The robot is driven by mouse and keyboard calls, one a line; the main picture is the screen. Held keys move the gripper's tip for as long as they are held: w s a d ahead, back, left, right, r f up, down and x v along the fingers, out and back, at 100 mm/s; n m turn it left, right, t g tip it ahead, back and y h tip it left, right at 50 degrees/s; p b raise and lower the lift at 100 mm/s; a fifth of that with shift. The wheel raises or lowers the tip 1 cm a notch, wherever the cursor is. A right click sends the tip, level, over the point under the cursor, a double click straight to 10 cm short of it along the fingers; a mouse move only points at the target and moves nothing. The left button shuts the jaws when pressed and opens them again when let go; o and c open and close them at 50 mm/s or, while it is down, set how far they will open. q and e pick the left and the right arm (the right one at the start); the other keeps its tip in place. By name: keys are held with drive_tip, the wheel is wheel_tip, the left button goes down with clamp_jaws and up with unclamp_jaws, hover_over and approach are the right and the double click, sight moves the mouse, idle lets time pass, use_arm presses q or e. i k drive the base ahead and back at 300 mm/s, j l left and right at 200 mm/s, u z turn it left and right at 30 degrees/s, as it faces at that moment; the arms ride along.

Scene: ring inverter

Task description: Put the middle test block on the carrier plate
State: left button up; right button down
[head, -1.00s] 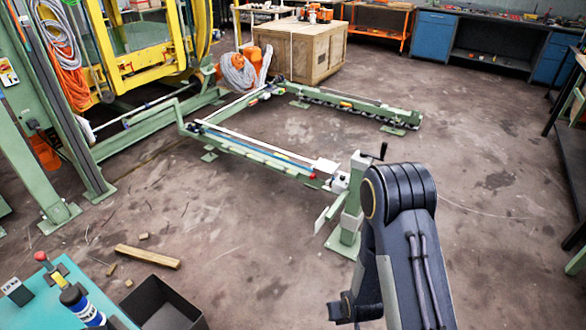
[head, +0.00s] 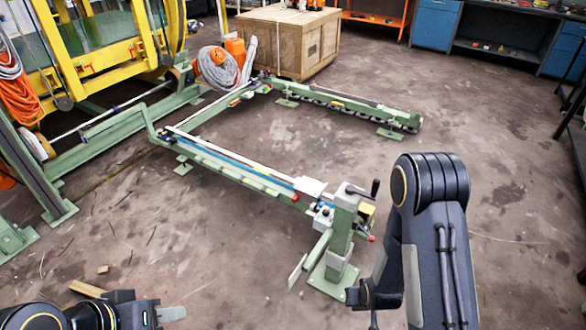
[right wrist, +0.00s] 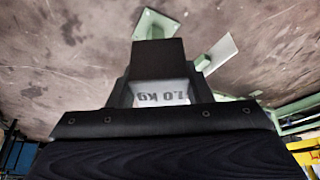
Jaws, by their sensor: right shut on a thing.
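In the right wrist view my right gripper (right wrist: 160,92) is shut on a dark test block (right wrist: 158,58) with a pale label ending in ".0 kg"; the first digit is hard to read. Floor and green frame parts show beyond it. In the head view the right arm stands at the right, and the held block is not visible there. My left gripper (head: 160,313) is at the bottom left edge, partly cut off, above the floor; its opening is unclear. A small white plate (head: 312,187) lies at the near end of the green rail; I cannot tell whether it is the carrier plate.
A green post with a crank (head: 343,235) stands just left of my right arm. The long green rail (head: 228,170) runs back left to the yellow ring frame (head: 100,58). A wooden crate (head: 290,42) stands behind. The floor inside the frame is clear.

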sight(310, 186)
drive_tip(key=i+j+u, duration=0.15)
drive_tip(key=i+u, duration=0.3)
drive_tip(key=i, duration=0.3)
drive_tip(key=i+u, duration=0.4)
drive_tip(key=i, duration=0.35)
drive_tip(key=i+l+z, duration=0.1)
drive_tip(key=i+z, duration=0.65)
drive_tip(key=i, duration=0.15)
drive_tip(key=i+j+z, duration=0.15)
drive_tip(key=i+z, duration=0.25)
drive_tip(key=i+j+z, duration=0.35)
drive_tip(key=i+l, duration=0.05)
drive_tip(key=i, duration=0.05)
